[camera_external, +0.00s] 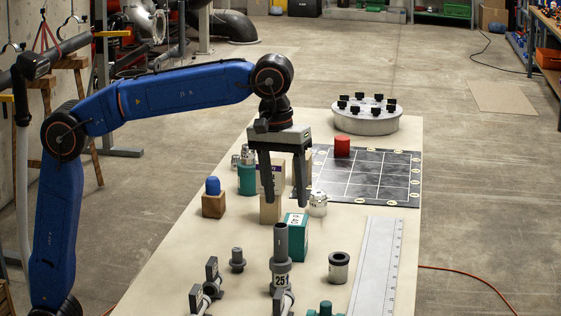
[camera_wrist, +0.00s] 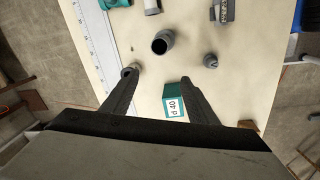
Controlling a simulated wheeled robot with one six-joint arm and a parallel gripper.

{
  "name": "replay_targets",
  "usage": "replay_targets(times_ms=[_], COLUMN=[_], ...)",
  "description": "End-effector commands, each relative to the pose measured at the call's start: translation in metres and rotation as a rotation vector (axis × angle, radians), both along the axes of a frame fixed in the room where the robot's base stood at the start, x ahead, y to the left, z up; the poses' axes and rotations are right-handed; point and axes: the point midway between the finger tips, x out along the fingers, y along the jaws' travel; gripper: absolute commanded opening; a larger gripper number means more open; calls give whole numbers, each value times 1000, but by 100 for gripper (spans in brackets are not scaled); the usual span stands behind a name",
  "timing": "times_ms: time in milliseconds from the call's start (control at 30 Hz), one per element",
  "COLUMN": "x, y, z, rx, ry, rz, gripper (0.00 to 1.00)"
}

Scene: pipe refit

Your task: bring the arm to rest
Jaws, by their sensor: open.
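My gripper (camera_external: 285,190) hangs from the blue arm above the middle of the table, its two fingers apart and pointing down. Nothing is visible between the fingers. In the wrist view my gripper (camera_wrist: 158,75) also shows its fingers spread. A green block marked "d 40" (camera_external: 298,236) stands close by the fingertips in the outside view; it also shows in the wrist view (camera_wrist: 176,98), beside the right finger. I cannot tell the exact height of the fingertips above the table.
Free room lies at the table's left front.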

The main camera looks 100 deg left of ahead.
Motion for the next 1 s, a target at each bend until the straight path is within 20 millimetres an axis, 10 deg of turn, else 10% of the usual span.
replay_targets(times_ms=[500,1000], x=[-155,-297], y=[-34,-58], z=[7,-46], rx=[42,118], ry=[-135,-261], rz=[-344,-667], gripper=[53,53])
